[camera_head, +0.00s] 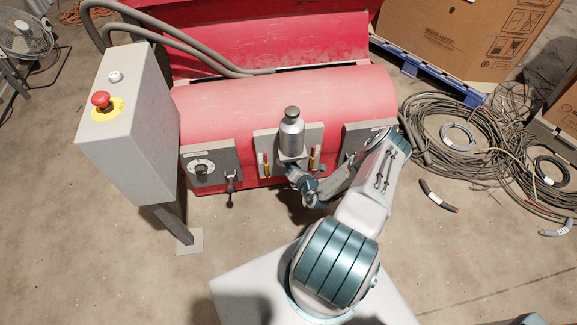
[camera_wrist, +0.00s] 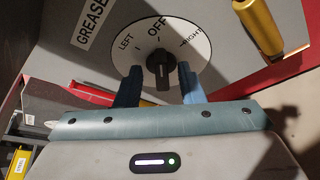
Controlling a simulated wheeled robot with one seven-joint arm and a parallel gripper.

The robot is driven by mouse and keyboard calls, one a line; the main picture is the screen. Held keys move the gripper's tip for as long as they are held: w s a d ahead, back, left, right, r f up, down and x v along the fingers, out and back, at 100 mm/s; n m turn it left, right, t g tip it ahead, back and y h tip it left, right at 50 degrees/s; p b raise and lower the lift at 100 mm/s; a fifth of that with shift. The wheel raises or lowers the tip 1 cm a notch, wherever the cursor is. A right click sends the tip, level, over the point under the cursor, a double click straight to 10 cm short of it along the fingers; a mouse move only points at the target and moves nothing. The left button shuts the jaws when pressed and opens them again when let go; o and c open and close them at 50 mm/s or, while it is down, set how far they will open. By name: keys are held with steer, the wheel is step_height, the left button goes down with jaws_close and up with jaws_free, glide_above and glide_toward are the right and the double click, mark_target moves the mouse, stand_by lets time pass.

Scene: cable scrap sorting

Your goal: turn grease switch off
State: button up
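The grease switch (camera_wrist: 161,68) is a dark knob on a white round dial marked LEFT, OFF and RIGHT, beside a GREASE label. In the wrist view its long grip stands nearly upright, its top end toward OFF. My gripper (camera_wrist: 160,77) has its two blue fingers on either side of the knob, apart, with narrow gaps; contact is not clear. In the head view my gripper (camera_head: 290,170) is at the middle grey panel (camera_head: 262,142), below the metal canister (camera_head: 291,133), and the switch is hidden there.
Yellow-and-red handles (camera_head: 314,157) flank the canister; a yellow cylinder (camera_wrist: 259,25) is close at upper right in the wrist view. Another dial (camera_head: 203,168) and lever (camera_head: 231,184) are on the left panel. A grey post box (camera_head: 130,120) carries a red button (camera_head: 101,100).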

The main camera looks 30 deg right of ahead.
steer(key=p+v, duration=0.2)
steer(key=v, duration=1.1)
steer(key=shift+s+p, duration=0.4)
